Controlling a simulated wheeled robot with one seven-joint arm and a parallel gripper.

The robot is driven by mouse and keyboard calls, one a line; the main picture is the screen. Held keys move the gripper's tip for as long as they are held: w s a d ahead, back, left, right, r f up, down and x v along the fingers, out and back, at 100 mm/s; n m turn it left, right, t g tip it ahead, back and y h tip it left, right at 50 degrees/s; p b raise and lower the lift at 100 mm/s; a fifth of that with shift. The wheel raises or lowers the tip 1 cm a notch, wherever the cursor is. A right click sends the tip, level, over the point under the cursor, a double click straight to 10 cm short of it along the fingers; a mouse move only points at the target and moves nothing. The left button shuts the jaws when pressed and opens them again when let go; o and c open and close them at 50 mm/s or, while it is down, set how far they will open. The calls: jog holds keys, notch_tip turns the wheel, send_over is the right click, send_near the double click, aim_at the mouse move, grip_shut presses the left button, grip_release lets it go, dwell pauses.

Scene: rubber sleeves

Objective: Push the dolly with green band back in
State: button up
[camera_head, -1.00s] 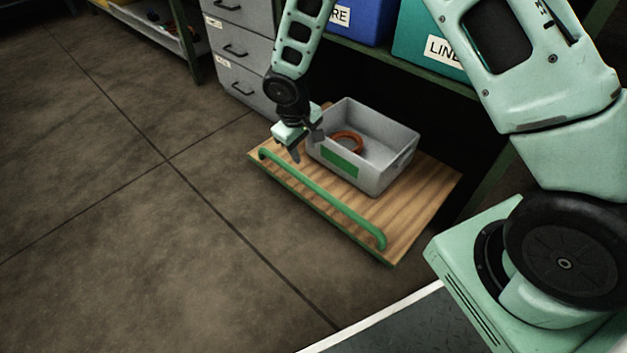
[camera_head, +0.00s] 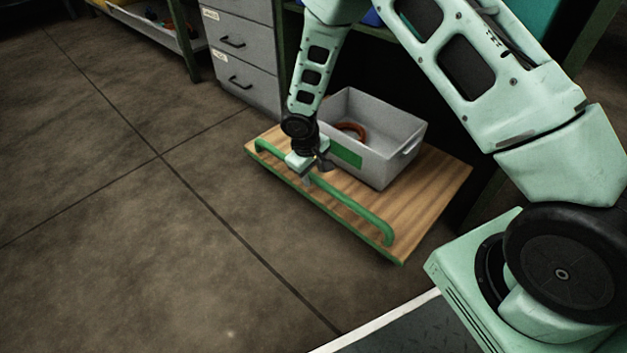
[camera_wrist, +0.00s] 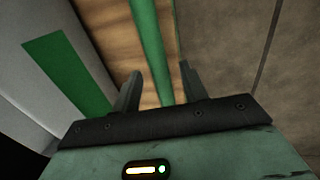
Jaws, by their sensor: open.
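The dolly (camera_head: 428,190) is a low wooden board with a green front edge and a green handle bar (camera_head: 355,206) along its front. It sticks out from under the bench. A grey bin (camera_head: 390,160) with a green band (camera_head: 346,156) stands on it. My gripper (camera_head: 308,184) is open and points down at the middle of the handle bar. In the wrist view the green bar (camera_wrist: 150,50) runs between the two open fingers (camera_wrist: 160,88). I cannot tell whether the fingers touch it.
A grey drawer cabinet (camera_head: 243,60) stands left of the dolly. A green bench post (camera_head: 590,60) is to the right. The dark space under the bench lies behind the dolly. The concrete floor (camera_head: 120,230) in front and to the left is clear.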

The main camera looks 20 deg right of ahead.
jog(key=shift+d+f, duration=0.1)
jog(key=shift+f, duration=0.35)
grip_shut()
jog(key=shift+w+d+r, duration=0.1)
jog(key=shift+w+d, duration=0.1)
jog(key=shift+d, duration=0.3)
jog(key=w+d+p, duration=0.2)
jog(key=w+d, duration=0.1)
jog(key=d, duration=0.5)
jog(key=w+d+p, duration=0.3)
jog(key=d, duration=0.4)
jog(key=w+d+p, duration=0.3)
jog(key=d, duration=0.5)
jog(key=shift+w+d, duration=0.3)
jog(key=shift+w, duration=0.05)
grip_release()
